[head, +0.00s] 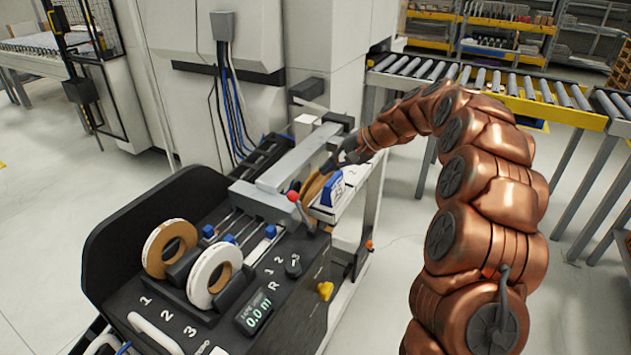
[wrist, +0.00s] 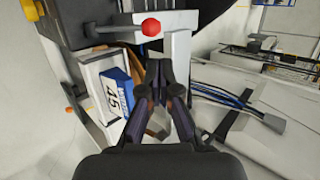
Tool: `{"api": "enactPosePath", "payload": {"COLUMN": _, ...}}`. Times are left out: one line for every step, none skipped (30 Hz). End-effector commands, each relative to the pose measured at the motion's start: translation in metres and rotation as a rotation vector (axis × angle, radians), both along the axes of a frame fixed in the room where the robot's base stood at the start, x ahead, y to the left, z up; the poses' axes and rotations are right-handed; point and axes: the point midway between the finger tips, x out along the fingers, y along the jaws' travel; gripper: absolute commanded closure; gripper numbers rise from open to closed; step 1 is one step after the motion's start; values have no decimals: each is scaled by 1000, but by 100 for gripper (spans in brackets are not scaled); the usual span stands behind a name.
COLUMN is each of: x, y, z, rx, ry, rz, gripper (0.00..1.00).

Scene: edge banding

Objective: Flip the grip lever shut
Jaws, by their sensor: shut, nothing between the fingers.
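A lever with a red ball knob (head: 293,196) stands at the near end of a long grey bar on the black banding cart; I take it to be the grip lever. Its grey rod runs from the knob down to the right in the head view. In the wrist view the red knob (wrist: 151,27) is at the top centre, with its rod reaching left. My gripper (head: 345,157) is beyond the knob, beside the grey bar. In the wrist view my gripper (wrist: 160,68) has its fingertips together, empty, below the knob in the picture and apparently apart from it.
A blue and white box (head: 334,191) marked 45 sits close to the gripper beside a brown roll (head: 313,185). Two banding rolls (head: 213,277) stand on the cart near a display (head: 254,313) reading 0.0. A roller conveyor (head: 480,78) is behind.

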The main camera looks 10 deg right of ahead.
Motion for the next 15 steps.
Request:
{"api": "enactPosePath", "payload": {"x": -2, "y": -5, "z": 4, "rx": 0, "ry": -2, "rz": -2, "gripper": 100}}
{"api": "enactPosePath", "payload": {"x": -3, "y": -7, "z": 7, "rx": 0, "ry": 0, "rz": 0, "gripper": 100}}
{"api": "enactPosePath", "payload": {"x": -5, "y": -10, "z": 11, "rx": 0, "ry": 1, "rz": 1, "gripper": 100}}
{"api": "enactPosePath", "payload": {"x": -5, "y": -11, "z": 13, "rx": 0, "ry": -1, "rz": 1, "gripper": 100}}
{"api": "enactPosePath", "payload": {"x": -6, "y": -13, "z": 15, "rx": -1, "ry": -1, "rz": 1, "gripper": 100}}
{"api": "enactPosePath", "payload": {"x": -6, "y": -14, "z": 17, "rx": -1, "ry": -2, "rz": 1, "gripper": 100}}
{"api": "enactPosePath", "payload": {"x": -7, "y": -15, "z": 19, "rx": -1, "ry": -2, "rz": 1, "gripper": 100}}
{"api": "enactPosePath", "payload": {"x": -7, "y": -16, "z": 20, "rx": -1, "ry": -2, "rz": 1, "gripper": 100}}
{"api": "enactPosePath", "payload": {"x": -7, "y": -16, "z": 21, "rx": -1, "ry": -2, "rz": 1, "gripper": 100}}
{"api": "enactPosePath", "payload": {"x": -8, "y": -17, "z": 22, "rx": -1, "ry": -2, "rz": 1, "gripper": 100}}
{"api": "enactPosePath", "payload": {"x": -8, "y": -17, "z": 22, "rx": -1, "ry": -1, "rz": 1, "gripper": 100}}
{"api": "enactPosePath", "payload": {"x": -8, "y": -17, "z": 22, "rx": -1, "ry": -1, "rz": 1, "gripper": 100}}
{"api": "enactPosePath", "payload": {"x": -8, "y": -17, "z": 22, "rx": -1, "ry": 0, "rz": 2, "gripper": 100}}
{"api": "enactPosePath", "payload": {"x": -8, "y": -17, "z": 22, "rx": -1, "ry": 0, "rz": 2, "gripper": 100}}
{"api": "enactPosePath", "payload": {"x": -8, "y": -16, "z": 22, "rx": -1, "ry": 0, "rz": 2, "gripper": 100}}
